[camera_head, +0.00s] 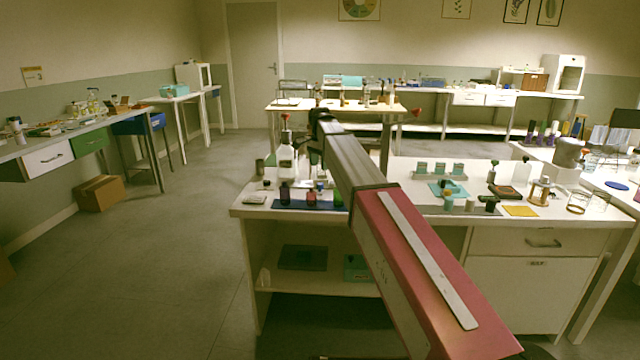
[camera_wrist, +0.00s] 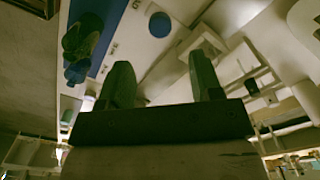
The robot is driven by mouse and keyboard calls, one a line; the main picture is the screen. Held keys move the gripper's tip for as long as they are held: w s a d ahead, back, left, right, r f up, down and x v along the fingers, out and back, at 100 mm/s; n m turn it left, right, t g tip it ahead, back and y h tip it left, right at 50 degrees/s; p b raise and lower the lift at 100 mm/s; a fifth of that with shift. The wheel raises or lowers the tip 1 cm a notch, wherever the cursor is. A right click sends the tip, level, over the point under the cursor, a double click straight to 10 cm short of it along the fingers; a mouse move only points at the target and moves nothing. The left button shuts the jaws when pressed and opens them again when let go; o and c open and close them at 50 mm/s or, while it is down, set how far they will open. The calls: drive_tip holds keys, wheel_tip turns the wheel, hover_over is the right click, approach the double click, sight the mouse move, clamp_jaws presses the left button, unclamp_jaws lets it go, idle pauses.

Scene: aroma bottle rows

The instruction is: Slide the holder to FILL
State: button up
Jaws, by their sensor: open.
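My gripper (camera_wrist: 160,82) is open in the wrist view, its two dark fingers spread with nothing between them. A pale structure with rails and slots (camera_wrist: 242,68) lies beyond the right finger. I cannot tell whether it is the holder, and no FILL marking is readable. A round blue cap or disc (camera_wrist: 160,25) shows beyond the gap between the fingers. In the head view my arm reaches over the white bench (camera_head: 405,206), and its far end is too dark and small to make out the fingers.
A blue mat (camera_head: 322,206) carries small dark bottles at the bench's front left. A clear white-labelled bottle (camera_head: 287,160) stands behind them. Teal-marked blocks (camera_head: 438,168), a wooden stand (camera_head: 541,190) and a yellow square (camera_head: 520,211) lie to the right. Open floor is at the left.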

sight(320, 184)
wheel_tip(320, 184, down, 9)
drive_tip(key=shift+r, duration=0.1)
idle(0.4)
